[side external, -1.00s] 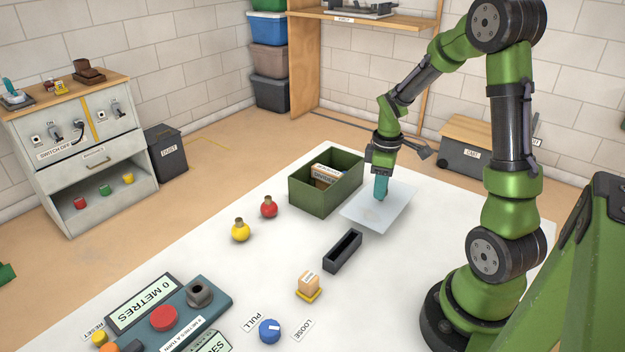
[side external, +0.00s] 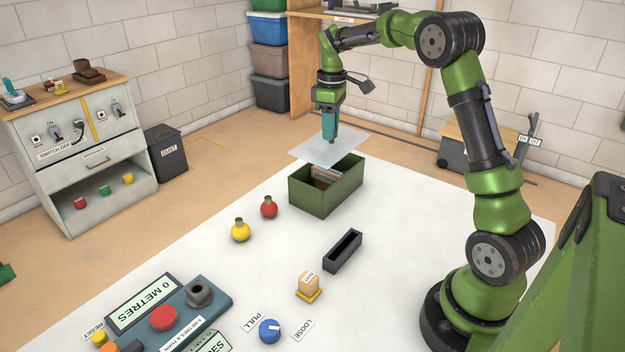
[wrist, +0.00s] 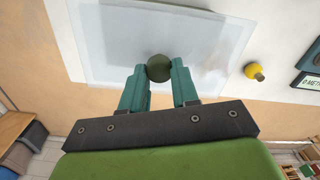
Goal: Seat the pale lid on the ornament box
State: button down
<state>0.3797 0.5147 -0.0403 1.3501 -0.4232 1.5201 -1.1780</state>
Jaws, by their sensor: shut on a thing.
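The pale lid (side external: 318,151) is a thin translucent sheet, held up above the far part of the ornament box. It also shows in the wrist view (wrist: 105,45). My gripper (side external: 331,138) is shut on the lid's dark round knob (wrist: 159,67), with a teal finger on each side of it. The ornament box (side external: 335,194) is a green open-topped box on the white table. Its near part is uncovered and a labelled divider (side external: 325,177) shows inside. The gap between lid and box rim is hard to judge.
A red ornament (side external: 269,207) and a yellow ornament (side external: 240,231) stand left of the box. The table right of the box is clear.

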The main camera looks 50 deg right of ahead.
aim_at(328, 145)
jog(key=shift+w+f, duration=0.1)
jog(key=shift+w, duration=0.25)
jog(key=shift+f, duration=2.7)
jog(key=shift+f, duration=0.6)
jog(key=shift+c, duration=1.4)
grip_release()
jog(key=shift+r, duration=0.1)
jog(key=shift+r, duration=3.45)
